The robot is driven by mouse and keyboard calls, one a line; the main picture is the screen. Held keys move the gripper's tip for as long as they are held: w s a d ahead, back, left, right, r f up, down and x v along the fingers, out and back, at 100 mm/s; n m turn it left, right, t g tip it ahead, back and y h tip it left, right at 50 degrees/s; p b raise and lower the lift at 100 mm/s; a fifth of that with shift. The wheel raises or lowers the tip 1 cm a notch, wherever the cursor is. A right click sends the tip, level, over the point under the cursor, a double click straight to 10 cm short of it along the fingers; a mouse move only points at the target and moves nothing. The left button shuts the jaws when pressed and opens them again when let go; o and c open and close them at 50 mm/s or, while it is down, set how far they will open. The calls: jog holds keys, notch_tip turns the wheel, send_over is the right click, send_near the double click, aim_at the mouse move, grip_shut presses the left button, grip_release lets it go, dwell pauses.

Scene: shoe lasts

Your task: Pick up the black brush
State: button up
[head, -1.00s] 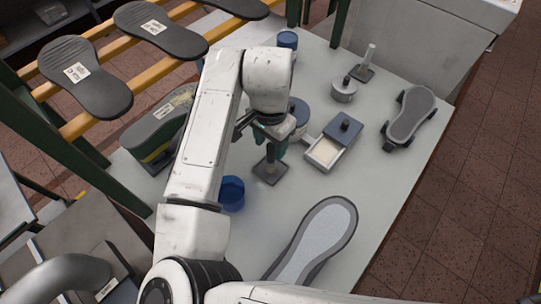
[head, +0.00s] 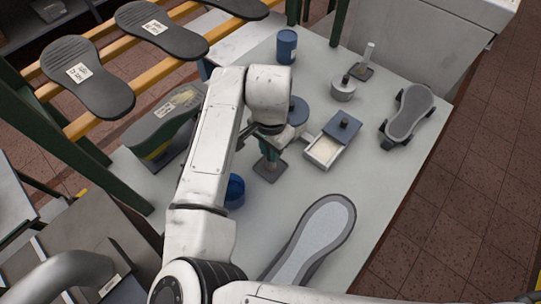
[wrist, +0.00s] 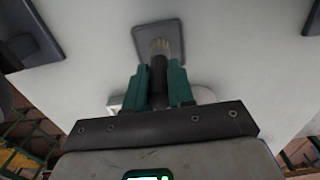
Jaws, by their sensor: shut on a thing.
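The black brush (wrist: 158,70) is between the two green fingers of my gripper (wrist: 160,73) in the wrist view. Its dark handle is gripped and its tan bristles show beyond the fingertips. The bristle end is over a dark grey square plate (wrist: 147,32); I cannot tell whether it touches. In the head view my gripper (head: 268,154) is just above this plate (head: 271,171) on the table, and my arm and fingers mostly hide the brush.
The light table (head: 330,205) holds a blue bowl (head: 235,190) left of the plate, a lidded box (head: 323,152), a round tin (head: 343,91), a blue can (head: 287,46) and a large grey sole (head: 315,237). A rack of soles (head: 160,28) stands at the left.

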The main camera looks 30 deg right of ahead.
grip_shut()
jog(key=shift+r+b, duration=0.3)
jog(key=shift+r, duration=0.2)
jog(key=r, duration=0.1)
jog(key=r+b, duration=0.1)
jog(key=shift+s+r, duration=0.25)
jog(key=shift+r, duration=0.1)
jog(key=s+a+r+b, duration=0.1)
jog(key=s+r+b, duration=0.1)
jog(key=s+r, duration=0.7)
jog(key=s, duration=0.4)
jog(key=shift+s+a+r, duration=0.2)
jog(key=shift+s, duration=0.05)
